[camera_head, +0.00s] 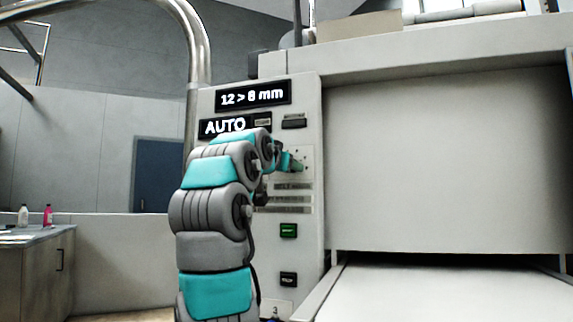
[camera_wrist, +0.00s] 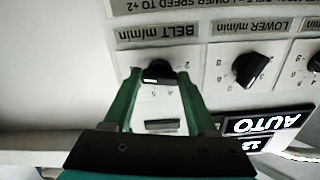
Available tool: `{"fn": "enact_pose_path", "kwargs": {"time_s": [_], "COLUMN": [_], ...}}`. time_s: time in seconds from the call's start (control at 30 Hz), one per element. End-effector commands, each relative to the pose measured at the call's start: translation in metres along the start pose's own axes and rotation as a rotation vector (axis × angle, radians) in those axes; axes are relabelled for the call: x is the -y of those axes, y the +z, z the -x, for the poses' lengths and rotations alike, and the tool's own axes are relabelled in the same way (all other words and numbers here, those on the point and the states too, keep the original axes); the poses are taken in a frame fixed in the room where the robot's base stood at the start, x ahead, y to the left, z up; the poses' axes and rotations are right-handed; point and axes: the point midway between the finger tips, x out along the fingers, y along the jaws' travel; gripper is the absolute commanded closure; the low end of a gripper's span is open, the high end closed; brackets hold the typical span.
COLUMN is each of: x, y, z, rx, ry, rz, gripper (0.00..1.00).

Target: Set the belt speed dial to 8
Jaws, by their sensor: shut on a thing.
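In the head view my gripper (camera_head: 291,163) is at the control panel (camera_head: 309,130), and the dial is hidden there.
Beside it are a LOWER m/min dial (camera_wrist: 250,69) and another black knob (camera_wrist: 315,63). One display (camera_head: 252,95) reads 12 > 8 mm; another (camera_head: 222,126) reads AUTO. A green button (camera_head: 288,230) and black button (camera_head: 288,279) sit lower on the panel.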

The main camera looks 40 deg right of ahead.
Motion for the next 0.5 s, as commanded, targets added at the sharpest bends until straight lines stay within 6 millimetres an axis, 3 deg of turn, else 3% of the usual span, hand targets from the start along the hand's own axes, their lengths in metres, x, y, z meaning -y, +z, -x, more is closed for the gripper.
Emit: {"fn": "enact_pose_path", "kwargs": {"time_s": [0.43, 0.47, 0.5], "x": [0.0003, 0.0004, 0.0004], "y": [0.0016, 0.0016, 0.0015], "z": [-0.0010, -0.0010, -0.0010], "rx": [0.003, 0.003, 0.003], "ry": [0.000, 0.000, 0.000], "rz": [-0.011, -0.011, -0.011], "gripper": [0.98, 0.42, 0.37]}}
